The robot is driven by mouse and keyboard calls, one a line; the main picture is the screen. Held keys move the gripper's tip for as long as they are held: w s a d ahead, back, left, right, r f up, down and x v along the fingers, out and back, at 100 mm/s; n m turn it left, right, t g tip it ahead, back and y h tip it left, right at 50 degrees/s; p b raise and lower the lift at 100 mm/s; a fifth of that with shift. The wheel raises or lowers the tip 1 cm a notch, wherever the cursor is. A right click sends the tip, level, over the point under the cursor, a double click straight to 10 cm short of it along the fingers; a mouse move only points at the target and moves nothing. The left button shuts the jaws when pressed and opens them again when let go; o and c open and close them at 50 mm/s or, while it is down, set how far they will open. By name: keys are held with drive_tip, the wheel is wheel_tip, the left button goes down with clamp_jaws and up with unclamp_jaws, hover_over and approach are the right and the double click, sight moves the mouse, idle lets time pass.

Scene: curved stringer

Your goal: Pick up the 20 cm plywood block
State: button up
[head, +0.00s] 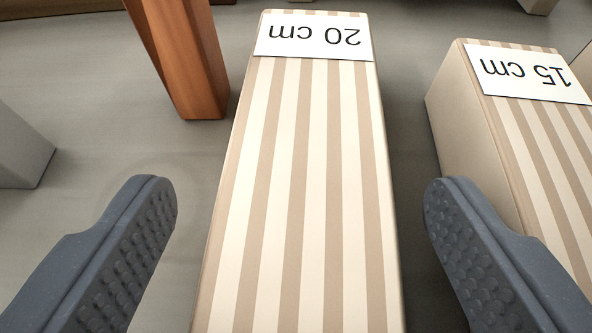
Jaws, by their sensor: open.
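The 20 cm plywood block (299,190) is a long block with cream and tan stripes on top. It runs from the bottom edge up the middle of the head view. A white label reading "20 cm", upside down in the picture, lies at its far end. My gripper (300,215) is open, with one dark grey studded finger on each side of the block. Floor shows between the left finger and the block, and a gap shows on the right. Neither finger appears to touch the block. The block's near end is out of frame.
A striped block labelled "15 cm" (530,135) stands to the right, partly behind my right finger. An orange-brown wooden post (185,60) stands at the upper left. A grey block (20,150) is at the left edge. Grey floor (95,120) is clear between them.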

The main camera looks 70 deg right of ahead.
drive_tip(key=c, duration=1.2)
drive_tip(key=shift+c, duration=0.2)
